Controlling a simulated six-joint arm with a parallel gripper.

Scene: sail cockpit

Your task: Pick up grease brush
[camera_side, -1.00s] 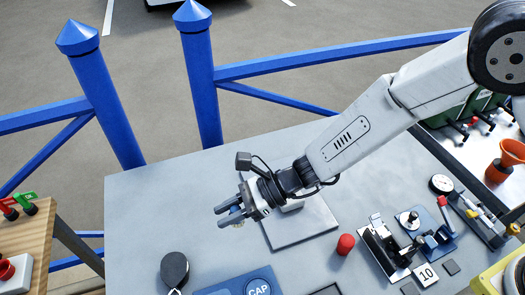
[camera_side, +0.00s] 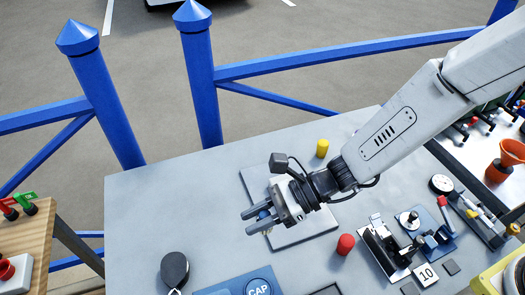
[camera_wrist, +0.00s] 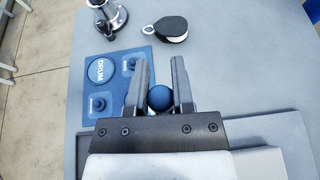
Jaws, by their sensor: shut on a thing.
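My gripper (camera_side: 258,218) is above the left part of a grey plate on the table in the side view. It also shows in the wrist view (camera_wrist: 160,75), its fingers on either side of a blue round-ended thing (camera_wrist: 160,97). A little of this blue thing also shows between the fingers in the side view (camera_side: 264,214). I cannot tell for sure that it is the grease brush; the rest of it is hidden. No other clear brush is in view.
The grey plate (camera_side: 310,232) lies below my gripper. A red cylinder (camera_side: 345,244) and a yellow cylinder (camera_side: 322,148) stand nearby. A blue labelled board (camera_side: 238,287) and a dark round tool (camera_side: 174,269) are at the front. Metal fixtures (camera_side: 385,247) crowd the right.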

